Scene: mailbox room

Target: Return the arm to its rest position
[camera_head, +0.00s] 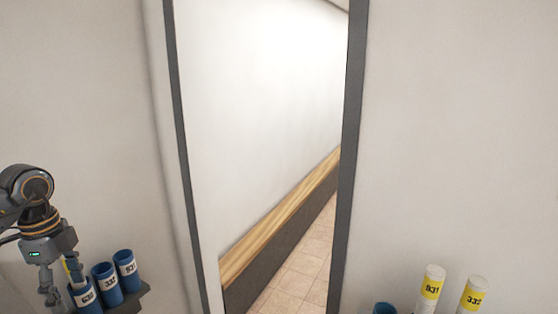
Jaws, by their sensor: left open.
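My left gripper (63,288) hangs fingers down at the lower left, its arm coming in from the left edge. It is open. Its right finger is at the mouth of the leftmost blue cup (84,298), partly covering it. A bit of yellow (67,268) shows between the fingers; I cannot tell clearly whether it is an item in that cup. My right gripper is not in view.
Two more labelled blue cups (105,284) (126,270) stand on a dark shelf (134,299). White cylinders with yellow labels (431,288) (473,295) and a blue cup (384,308) are at bottom right. A dark-framed doorway (270,120) opens between plain walls.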

